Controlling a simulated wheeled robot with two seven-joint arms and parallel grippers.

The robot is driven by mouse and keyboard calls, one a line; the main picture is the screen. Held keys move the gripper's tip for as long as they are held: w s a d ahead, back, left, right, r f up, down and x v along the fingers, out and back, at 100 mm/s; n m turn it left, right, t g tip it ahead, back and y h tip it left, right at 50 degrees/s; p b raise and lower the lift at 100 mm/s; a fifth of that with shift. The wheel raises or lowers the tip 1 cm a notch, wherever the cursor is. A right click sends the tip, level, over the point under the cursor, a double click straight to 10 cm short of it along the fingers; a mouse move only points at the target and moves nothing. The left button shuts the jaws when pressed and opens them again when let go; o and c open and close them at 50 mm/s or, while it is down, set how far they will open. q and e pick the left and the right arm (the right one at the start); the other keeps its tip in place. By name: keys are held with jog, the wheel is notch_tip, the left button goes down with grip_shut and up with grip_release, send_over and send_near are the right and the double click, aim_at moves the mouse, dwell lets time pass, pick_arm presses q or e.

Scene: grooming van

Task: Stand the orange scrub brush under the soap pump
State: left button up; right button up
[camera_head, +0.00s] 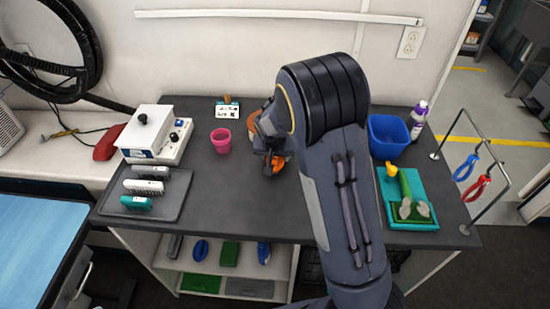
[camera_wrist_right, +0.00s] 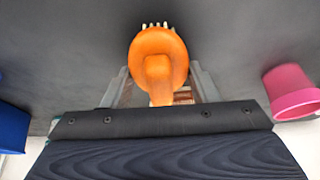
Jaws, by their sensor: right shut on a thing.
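The orange scrub brush (camera_wrist_right: 158,55) is between the fingers of my right gripper (camera_wrist_right: 160,92) in the right wrist view, with pale bristles showing at its far edge. In the head view my right gripper (camera_head: 268,152) is over the middle of the dark counter, and orange parts of the brush (camera_head: 278,164) show beside it. My own arm covers much of the grip there. A green thing with a yellow top (camera_head: 405,186), perhaps the soap pump, is on a teal tray (camera_head: 423,222) at the right. My left gripper is not in view.
A pink cup (camera_head: 221,141) stands left of my right gripper. A blue bin (camera_head: 388,138) and a purple-capped bottle (camera_head: 418,120) stand at the back right. A grey tray with clipper-like tools (camera_head: 148,186) and a white box (camera_head: 152,150) are at the left. The left-middle counter front is clear.

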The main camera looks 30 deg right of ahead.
jog(key=shift+r, duration=0.1)
jog(key=shift+r, duration=0.2)
jog(key=v, duration=0.3)
jog(key=shift+w+r, duration=0.3)
jog(key=s+r, duration=0.1)
jog(key=s+a+r, duration=0.1)
jog(key=s+r, duration=0.1)
jog(key=r, duration=0.1)
jog(key=shift+a+r, duration=0.1)
jog(key=shift+a, duration=0.25)
jog(key=s+a+r, duration=0.4)
jog(key=s, duration=0.5)
jog(key=shift+a+r+p, duration=0.2)
jog(key=shift+r+p, duration=0.1)
jog(key=shift+r, duration=0.1)
